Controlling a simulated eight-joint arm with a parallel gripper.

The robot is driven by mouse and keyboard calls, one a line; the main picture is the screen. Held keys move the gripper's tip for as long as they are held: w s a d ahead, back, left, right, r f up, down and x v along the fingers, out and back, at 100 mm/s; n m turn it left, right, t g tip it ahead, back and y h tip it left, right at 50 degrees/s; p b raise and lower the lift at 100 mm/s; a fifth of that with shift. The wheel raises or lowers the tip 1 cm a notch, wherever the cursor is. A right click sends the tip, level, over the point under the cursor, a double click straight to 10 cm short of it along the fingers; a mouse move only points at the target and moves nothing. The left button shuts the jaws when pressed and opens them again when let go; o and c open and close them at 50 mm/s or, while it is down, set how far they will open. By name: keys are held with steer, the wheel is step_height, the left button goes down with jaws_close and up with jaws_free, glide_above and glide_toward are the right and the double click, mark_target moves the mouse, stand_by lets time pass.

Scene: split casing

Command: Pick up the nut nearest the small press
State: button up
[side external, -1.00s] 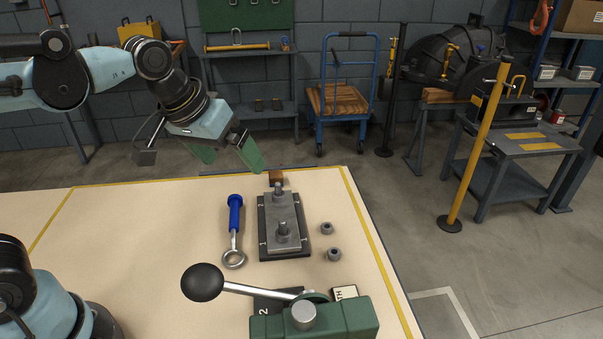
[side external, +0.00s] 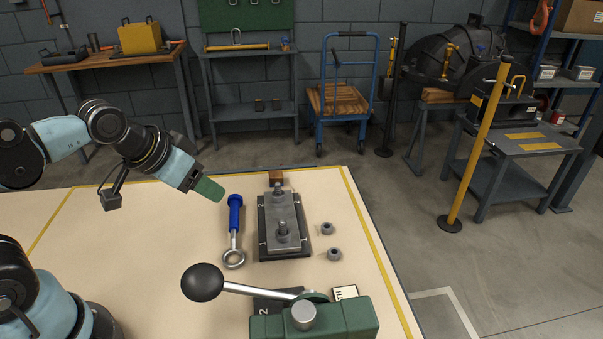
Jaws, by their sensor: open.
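Two grey nuts lie on the cream tabletop to the right of the metal plate fixture. The nearer nut (side external: 334,254) is closer to the small green press (side external: 315,317) at the front edge of the view. The other nut (side external: 327,228) lies a little behind it. The press has a lever with a black ball knob. My gripper (side external: 211,190), with green fingers, is above the back left part of the table, left of the blue-handled wrench and well away from both nuts. It is open, seen nearly side-on, with nothing visible in it.
The plate fixture (side external: 283,222) with two upright studs stands between my gripper and the nuts. A blue-handled ring wrench (side external: 235,225) lies left of it. The table (side external: 150,250) is clear at left.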

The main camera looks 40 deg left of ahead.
steer(key=w+d+r+m+g, duration=0.1)
steer(key=w+d+r+g, duration=0.2)
steer(key=w+d, duration=0.45)
steer(key=m+g, duration=0.2)
steer(key=g, duration=0.2)
glide_toward(334, 248)
step_height(334, 248, down, 3)
steer(key=shift+f, duration=0.1)
steer(key=shift+s+d+f, duration=0.1)
steer(key=shift+d+f, duration=0.05)
steer(key=shift+f, duration=1.15)
steer(key=shift+s+d+f, duration=0.1)
steer(key=shift+d+f, duration=0.05)
steer(key=shift+f, duration=1.1)
steer(key=shift+c, duration=0.4)
jaws_close()
